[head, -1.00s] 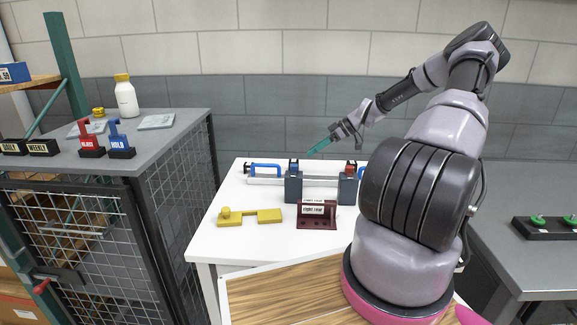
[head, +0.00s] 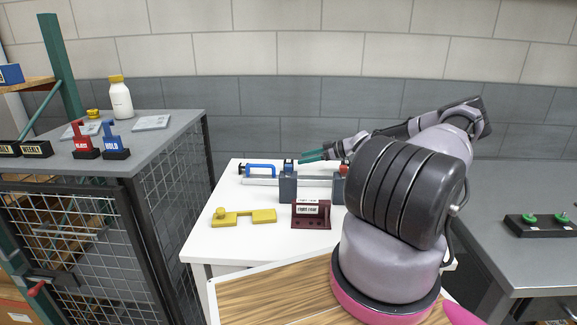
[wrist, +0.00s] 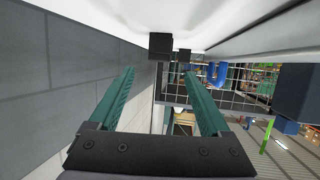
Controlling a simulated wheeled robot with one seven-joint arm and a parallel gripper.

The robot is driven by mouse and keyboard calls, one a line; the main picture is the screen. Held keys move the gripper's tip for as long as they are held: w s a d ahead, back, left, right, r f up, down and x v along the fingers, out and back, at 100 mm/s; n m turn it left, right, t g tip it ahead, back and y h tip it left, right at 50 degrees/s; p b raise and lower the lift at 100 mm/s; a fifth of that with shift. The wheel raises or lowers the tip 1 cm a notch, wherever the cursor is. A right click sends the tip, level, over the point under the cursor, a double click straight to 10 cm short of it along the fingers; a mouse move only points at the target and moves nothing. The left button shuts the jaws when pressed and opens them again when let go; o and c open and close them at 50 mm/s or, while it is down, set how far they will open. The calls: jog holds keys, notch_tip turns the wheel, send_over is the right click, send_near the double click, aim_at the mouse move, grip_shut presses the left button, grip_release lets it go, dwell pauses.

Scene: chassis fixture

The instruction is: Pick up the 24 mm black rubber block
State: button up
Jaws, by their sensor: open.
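My gripper (head: 305,157) reaches left, low over the back of the white table (head: 250,234). Its two teal fingers are open, with nothing between them, in the wrist view (wrist: 158,74). A small black block (wrist: 160,46) sits on the white surface ahead of the fingertips, roughly centred between them and apart from them. A second, smaller-looking dark block (wrist: 185,55) shows just beyond it. I cannot tell their sizes or which is the 24 mm one. In the head view neither block shows clearly behind the fixture.
A pale rail with a blue-handled clamp (head: 262,168) and grey-blue posts (head: 288,187) stands beside my gripper. A yellow bracket (head: 245,217) and a maroon stand (head: 311,214) lie nearer the front. The wall (wrist: 60,85) runs close along the table's back.

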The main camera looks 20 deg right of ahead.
aim_at(290, 161)
jog(key=x, duration=0.5)
jog(key=shift+w+a+f, duration=0.1)
jog(key=shift+w+a, duration=0.1)
grip_shut()
